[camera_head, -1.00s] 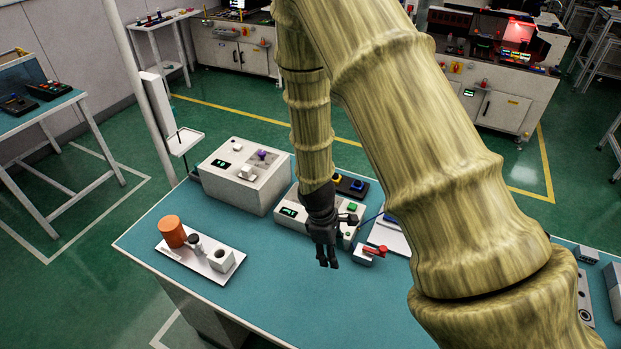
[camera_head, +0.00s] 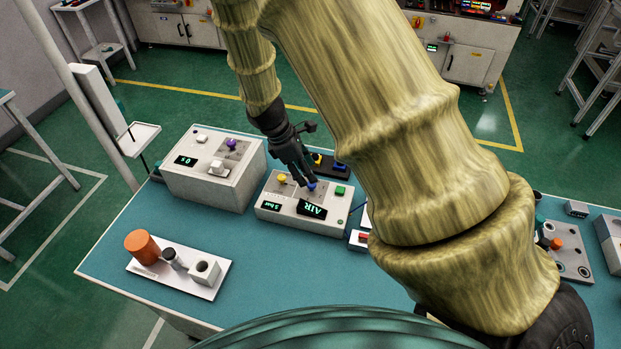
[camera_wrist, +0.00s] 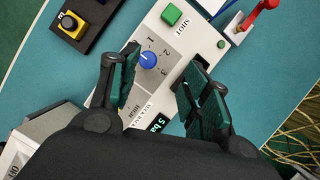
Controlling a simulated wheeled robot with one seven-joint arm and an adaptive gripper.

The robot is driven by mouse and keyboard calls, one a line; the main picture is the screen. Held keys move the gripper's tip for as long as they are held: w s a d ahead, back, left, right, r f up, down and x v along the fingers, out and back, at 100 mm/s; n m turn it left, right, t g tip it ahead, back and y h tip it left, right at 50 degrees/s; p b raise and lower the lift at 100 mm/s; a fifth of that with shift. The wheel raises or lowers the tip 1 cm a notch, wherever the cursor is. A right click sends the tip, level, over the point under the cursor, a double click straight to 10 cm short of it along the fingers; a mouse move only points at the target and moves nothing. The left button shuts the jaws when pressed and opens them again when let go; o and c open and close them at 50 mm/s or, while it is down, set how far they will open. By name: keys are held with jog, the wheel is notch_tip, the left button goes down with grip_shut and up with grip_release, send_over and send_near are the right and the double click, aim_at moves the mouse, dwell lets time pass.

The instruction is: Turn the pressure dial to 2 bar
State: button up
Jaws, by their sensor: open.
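The pressure dial is a blue knob (camera_head: 311,187) on a pale control box (camera_head: 270,215). In the wrist view the blue dial (camera_wrist: 148,61) sits on a grey plate with the numbers 1, 2 and 3 around it. Its pointer is too small to read. A small green display (camera_wrist: 158,122) beside it appears to read 5 bar, partly cut by my gripper. My gripper (camera_wrist: 165,56) is open and empty. The dial shows between its fingers, closer to the left finger. In the head view my gripper (camera_head: 307,180) is just above the dial; contact cannot be told.
A white tray (camera_head: 205,290) holds an orange cylinder (camera_head: 141,246). The red-handled item (camera_wrist: 262,8) lies nearby.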

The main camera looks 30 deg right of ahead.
aim_at(309, 184)
jog(key=f, duration=0.1)
jog(key=w+f, duration=0.1)
jog(key=f, duration=0.1)
jog(key=w+d+f, duration=0.1)
jog(key=shift+w+f+p, duration=0.2)
jog(key=shift+f+p, duration=0.15)
jog(key=shift+p, duration=0.05)
jog(key=shift+d+f, duration=0.15)
jog(key=shift+f, duration=0.15)
jog(key=shift+s+d+f+p, duration=0.15)
jog(key=shift+s+f+p, duration=0.1)
jog(key=shift+s, duration=0.25)
jog(key=shift+s+d+f+p, duration=0.15)
jog(key=shift+s+f, duration=0.1)
jog(key=shift+s, duration=0.2)
jog(key=shift+w+f, duration=0.5)
jog(key=shift+s+r, duration=0.15)
jog(key=shift+s, duration=0.05)
jog(key=shift+s+r, duration=0.1)
jog(key=c, duration=1)
